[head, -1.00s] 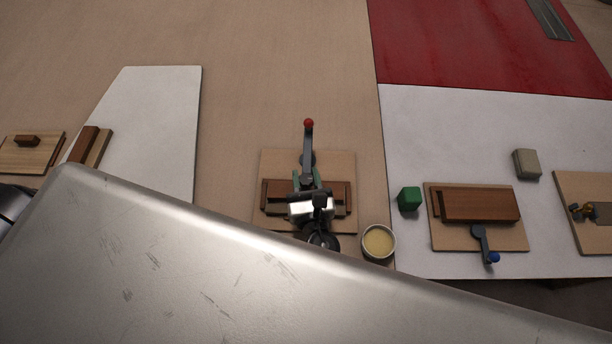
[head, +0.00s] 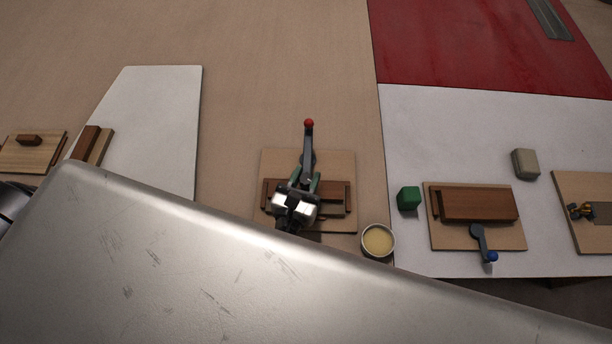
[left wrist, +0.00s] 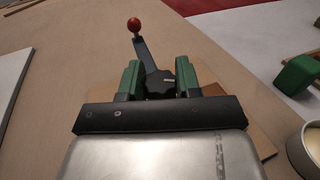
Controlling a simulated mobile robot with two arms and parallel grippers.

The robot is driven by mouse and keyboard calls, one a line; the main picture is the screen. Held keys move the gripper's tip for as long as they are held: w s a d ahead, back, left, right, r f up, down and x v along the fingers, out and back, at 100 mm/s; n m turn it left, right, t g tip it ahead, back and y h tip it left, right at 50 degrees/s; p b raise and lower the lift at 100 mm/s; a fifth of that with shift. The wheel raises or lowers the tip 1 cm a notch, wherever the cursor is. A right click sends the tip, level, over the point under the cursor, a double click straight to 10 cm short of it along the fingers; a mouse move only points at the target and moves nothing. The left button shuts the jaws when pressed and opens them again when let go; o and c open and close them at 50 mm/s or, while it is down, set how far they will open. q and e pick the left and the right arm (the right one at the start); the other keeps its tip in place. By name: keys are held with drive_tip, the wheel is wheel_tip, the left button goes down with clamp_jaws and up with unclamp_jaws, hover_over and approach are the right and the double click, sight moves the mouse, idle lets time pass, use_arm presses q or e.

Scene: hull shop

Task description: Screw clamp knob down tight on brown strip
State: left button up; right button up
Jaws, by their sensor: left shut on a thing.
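The clamp shows in the head view as a dark arm (head: 307,150) with a red ball at its far end, over a light wooden board (head: 335,163). The brown strip (head: 341,193) lies across this board, partly covered by my gripper. In the left wrist view the dark clamp knob (left wrist: 160,83) has a pale mark on it. My left gripper (head: 305,183) has green fingers, one on each side of the knob, and is shut on it. Whether the knob's foot presses on the strip is hidden. My right gripper is not in view.
A cup of pale yellow stuff (head: 378,240) stands close to the right of the board. A green block (head: 409,198) and another board with a brown block and a blue-ended lever (head: 482,242) are farther right. Bare table lies beyond the clamp.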

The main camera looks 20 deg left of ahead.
use_arm(q)
drive_tip(key=m+h+b, duration=0.1)
drive_tip(key=h, duration=0.1)
drive_tip(key=m+h+b, duration=0.1)
drive_tip(key=h, duration=0.1)
drive_tip(key=shift+f+m+g, duration=0.15)
drive_tip(key=shift+m+g, duration=0.15)
drive_tip(key=shift+m+h+b, duration=0.3)
drive_tip(key=shift+m+h, duration=0.2)
drive_tip(key=shift+h, duration=0.3)
drive_tip(key=o, duration=0.9)
